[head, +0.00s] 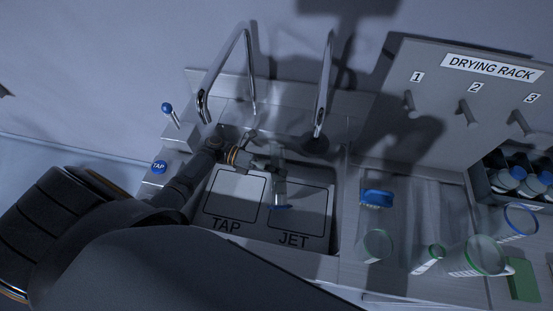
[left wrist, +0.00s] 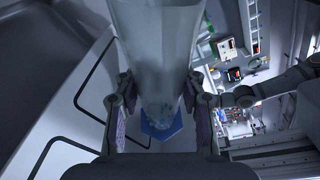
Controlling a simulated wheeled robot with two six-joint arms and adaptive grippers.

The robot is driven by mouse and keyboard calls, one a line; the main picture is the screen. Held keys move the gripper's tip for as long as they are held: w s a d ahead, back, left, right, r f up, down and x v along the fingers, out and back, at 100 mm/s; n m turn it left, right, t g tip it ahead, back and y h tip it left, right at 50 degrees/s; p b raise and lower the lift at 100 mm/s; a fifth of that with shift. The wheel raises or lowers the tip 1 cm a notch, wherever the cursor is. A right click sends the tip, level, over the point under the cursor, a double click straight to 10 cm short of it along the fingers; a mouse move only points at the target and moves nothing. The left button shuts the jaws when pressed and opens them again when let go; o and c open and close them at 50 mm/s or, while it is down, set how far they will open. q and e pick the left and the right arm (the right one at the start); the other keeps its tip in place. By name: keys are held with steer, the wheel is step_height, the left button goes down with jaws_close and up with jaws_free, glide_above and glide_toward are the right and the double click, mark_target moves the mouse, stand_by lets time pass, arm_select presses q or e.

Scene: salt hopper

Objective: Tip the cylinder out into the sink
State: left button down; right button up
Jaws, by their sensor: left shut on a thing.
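My left gripper (head: 270,168) is over the steel sink (head: 342,190), shut on a clear glass cylinder (head: 279,182). The cylinder has a blue foot (head: 281,207), which points toward the front of the sink. In the left wrist view the cylinder (left wrist: 157,45) runs between the two fingers (left wrist: 156,115), with its blue foot (left wrist: 162,125) beyond them. Something pale and cloudy shows inside near the foot; I cannot tell what it is. The exact tilt is unclear. The right gripper is not in view.
Two tall chrome spouts (head: 325,85) stand behind the sink, with a blue-knobbed lever (head: 168,108) and a TAP button (head: 159,167) left. Several glass vessels (head: 376,245) stand on the right counter, beside a blue-topped item (head: 377,197). A pegged drying rack (head: 440,125) stands behind.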

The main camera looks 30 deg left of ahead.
arm_select(q)
steer(key=shift+s+f+b, duration=0.2)
steer(key=shift+b, duration=0.1)
steer(key=shift+w+f, duration=0.15)
steer(key=shift+w+f+n, duration=0.15)
steer(key=shift+w+n, duration=0.05)
steer(key=shift+n, duration=0.1)
steer(key=shift+s+b, duration=0.4)
steer(key=shift+b, duration=0.25)
steer(key=shift+w+f+h, duration=0.1)
steer(key=shift+f+h, duration=0.1)
steer(key=shift+h, duration=0.1)
steer(key=shift+w+d+f+n+b, duration=0.1)
steer(key=shift+w+f+n+b, duration=0.05)
steer(key=shift+w+n+b, duration=0.15)
steer(key=shift+s+f+b, duration=0.1)
steer(key=shift+s+b, duration=0.25)
steer(key=shift+s, duration=0.05)
steer(key=shift+f, duration=0.1)
steer(key=shift+w+f+n, duration=0.2)
steer(key=shift+w+n, duration=0.15)
steer(key=shift+n, duration=0.05)
steer(key=shift+b, duration=0.3)
steer(key=shift+s+f, duration=0.1)
steer(key=shift+f, duration=0.05)
